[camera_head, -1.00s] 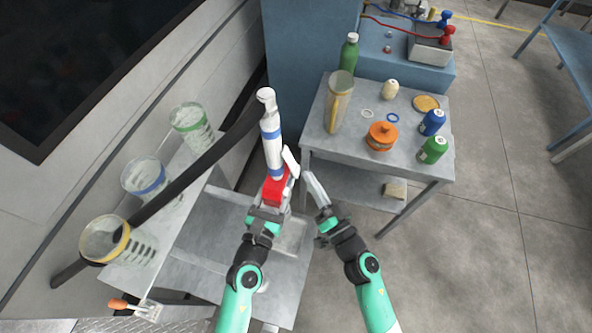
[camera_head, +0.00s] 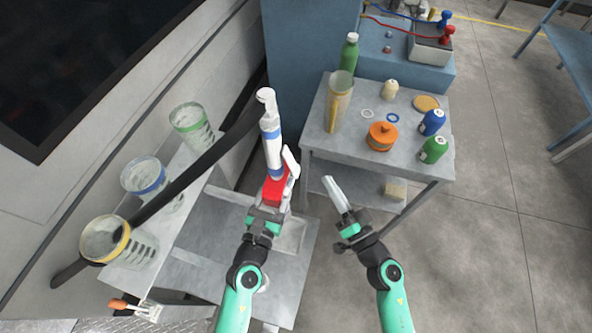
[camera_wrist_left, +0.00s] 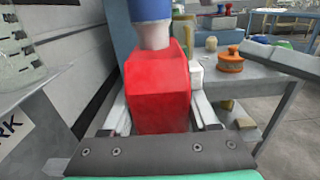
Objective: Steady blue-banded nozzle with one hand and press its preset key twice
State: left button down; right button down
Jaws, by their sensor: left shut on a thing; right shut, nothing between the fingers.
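The blue-banded nozzle (camera_head: 272,146) has a white and blue barrel and a red body (camera_head: 275,190). In the left wrist view the red body (camera_wrist_left: 160,92) fills the middle, with a finger on each side and the blue band (camera_wrist_left: 151,10) above. The preset key cannot be made out. My right gripper (camera_head: 337,194) is shut and empty, apart from the nozzle, to its right. It also shows in the left wrist view (camera_wrist_left: 262,50).
A grey table (camera_head: 330,158) holds an orange pot (camera_head: 381,138), a tall beaker (camera_head: 338,103) and several bottles. Measuring jugs with yellow (camera_head: 105,240), blue (camera_head: 147,178) and green bands stand on the left shelf.

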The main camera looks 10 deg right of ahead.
pick_arm(q)
jog(key=shift+c, duration=0.4)
grip_release()
